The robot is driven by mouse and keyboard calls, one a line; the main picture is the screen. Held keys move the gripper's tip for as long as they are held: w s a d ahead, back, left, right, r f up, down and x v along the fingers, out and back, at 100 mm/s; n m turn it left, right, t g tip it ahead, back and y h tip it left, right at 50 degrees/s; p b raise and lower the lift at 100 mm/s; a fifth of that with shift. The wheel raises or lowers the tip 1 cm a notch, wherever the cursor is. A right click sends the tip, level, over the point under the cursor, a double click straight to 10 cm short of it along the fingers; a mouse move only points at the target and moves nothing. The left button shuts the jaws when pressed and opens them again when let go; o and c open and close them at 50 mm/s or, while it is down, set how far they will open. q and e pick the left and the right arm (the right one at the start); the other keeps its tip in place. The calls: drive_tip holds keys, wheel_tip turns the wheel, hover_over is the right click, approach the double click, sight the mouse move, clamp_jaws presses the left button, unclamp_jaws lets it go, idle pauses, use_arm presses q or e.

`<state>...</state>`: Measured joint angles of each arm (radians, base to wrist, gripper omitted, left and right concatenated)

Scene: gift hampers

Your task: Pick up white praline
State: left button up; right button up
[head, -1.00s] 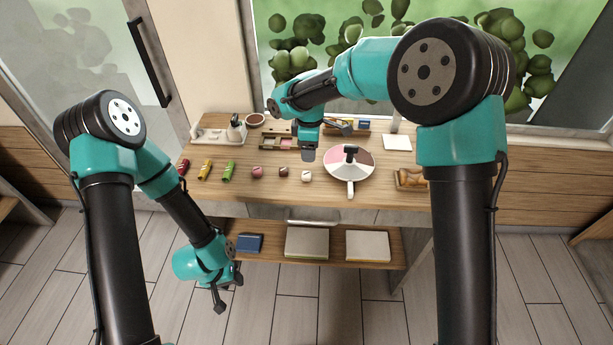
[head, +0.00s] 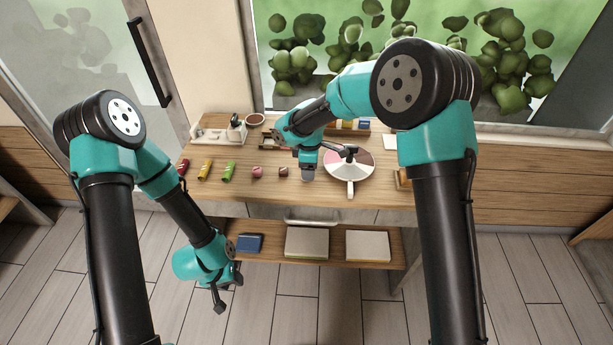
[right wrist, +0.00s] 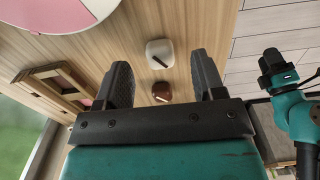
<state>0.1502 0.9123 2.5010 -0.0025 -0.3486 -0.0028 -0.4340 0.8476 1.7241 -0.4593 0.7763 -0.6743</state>
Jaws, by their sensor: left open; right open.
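The white praline (right wrist: 159,48), a small white piece with a dark stripe, sits on the table in the right wrist view. In the head view my right gripper (head: 307,174) hides it. My right gripper is open and points down over the table, and in the wrist view the white praline appears in line with the gap between its fingers, just past their tips. It is not held. A brown praline (right wrist: 162,92) also shows between the fingers, lower in that view. My left gripper (head: 227,295) is open and empty, low in front of the table.
A pink praline (head: 257,172) and the brown praline (head: 283,172) stand in a row left of my right gripper. A round pink, white and brown plate (head: 350,180) is close on its right. Red, yellow and green items (head: 204,170) lie further left. A wooden box (right wrist: 58,85) is behind.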

wheel_tip(320, 180, down, 3)
drive_tip(key=shift+f, duration=0.15)
idle(0.4)
drive_tip(key=c, duration=0.8)
drive_tip(key=shift+r, duration=1.3)
drive_tip(key=s, duration=0.5)
drive_tip(key=s+r, duration=0.1)
drive_tip(key=s, duration=0.4)
drive_tip(key=s+r, duration=0.1)
drive_tip(key=s, duration=0.5)
drive_tip(key=shift+a+r, duration=0.15)
drive_tip(key=shift+r, duration=0.05)
drive_tip(key=shift+w, duration=0.15)
